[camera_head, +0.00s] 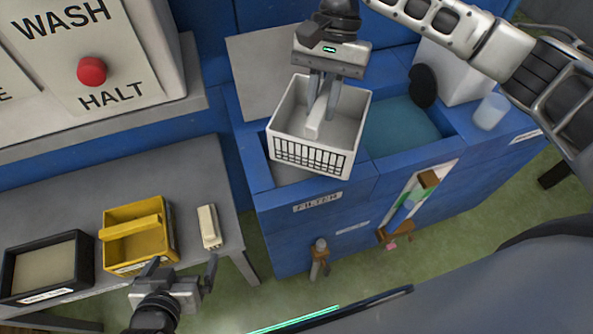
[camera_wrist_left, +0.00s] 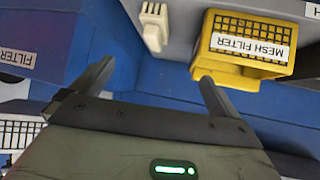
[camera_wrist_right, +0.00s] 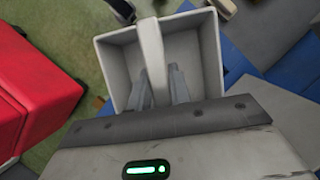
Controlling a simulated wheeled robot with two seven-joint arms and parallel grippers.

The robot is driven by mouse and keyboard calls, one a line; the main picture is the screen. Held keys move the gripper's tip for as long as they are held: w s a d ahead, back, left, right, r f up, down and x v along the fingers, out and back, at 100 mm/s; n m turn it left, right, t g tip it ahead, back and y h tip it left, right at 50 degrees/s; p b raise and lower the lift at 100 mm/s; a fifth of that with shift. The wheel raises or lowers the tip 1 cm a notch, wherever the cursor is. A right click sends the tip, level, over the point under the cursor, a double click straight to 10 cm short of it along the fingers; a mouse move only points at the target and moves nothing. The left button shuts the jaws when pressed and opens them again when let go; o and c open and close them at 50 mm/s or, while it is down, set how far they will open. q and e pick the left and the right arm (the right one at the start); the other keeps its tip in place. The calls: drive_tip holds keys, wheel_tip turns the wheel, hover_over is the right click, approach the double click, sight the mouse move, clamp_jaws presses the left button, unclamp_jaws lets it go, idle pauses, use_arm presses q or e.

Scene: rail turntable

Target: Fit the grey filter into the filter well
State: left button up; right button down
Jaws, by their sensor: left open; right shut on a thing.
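The grey filter (camera_head: 346,125) is a pale open box with a dark mesh front and a bar handle across its top. My right gripper (camera_head: 323,92) is shut on this handle; the right wrist view also shows the filter (camera_wrist_right: 206,50) held. The filter is over the filter well (camera_head: 284,174), the opening behind the FILTER label in the blue unit. It looks slightly turned against the well and hides most of the opening. I cannot tell whether its bottom is inside. My left gripper (camera_head: 182,268) is open and empty near the grey table's front edge; it also shows in the left wrist view (camera_wrist_left: 155,82).
A yellow mesh filter box (camera_head: 122,255), a dark tray (camera_head: 80,262) and a small cream block (camera_head: 209,227) are on the grey table (camera_head: 80,180). Right of the well are a teal basin (camera_head: 400,127), a white box (camera_head: 455,72) and a translucent cup (camera_head: 491,111).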

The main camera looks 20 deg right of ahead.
sight(298, 125)
drive_tip(key=w+m+t, duration=0.1)
drive_tip(key=m, duration=0.2)
drive_tip(key=w+a+f+m+t+y+b, duration=0.1)
drive_tip(key=m, duration=0.1)
drive_tip(key=w+a+f+m+t+y, duration=0.1)
drive_tip(key=m, duration=0.2)
drive_tip(key=shift+w+a+f+m, duration=0.15)
drive_tip(key=shift+w+a+m, duration=0.15)
drive_tip(key=shift+w, duration=0.1)
drive_tip(key=shift+w+f+m+t+b, duration=0.2)
drive_tip(key=shift+w+m+t+b, duration=0.15)
drive_tip(key=shift+m, duration=0.45)
use_arm(q)
drive_tip(key=shift+s+d+f+b, duration=0.15)
drive_tip(key=shift+d+f+b, duration=0.2)
drive_tip(key=shift+f+b, duration=0.25)
use_arm(e)
wheel_tip(298, 125, down, 18)
drive_tip(key=shift+w, duration=0.15)
drive_tip(key=c, duration=1.3)
unclamp_jaws()
drive_tip(key=shift+c, duration=0.2)
drive_tip(key=shift+o, duration=0.3)
use_arm(q)
drive_tip(key=shift+f, duration=0.1)
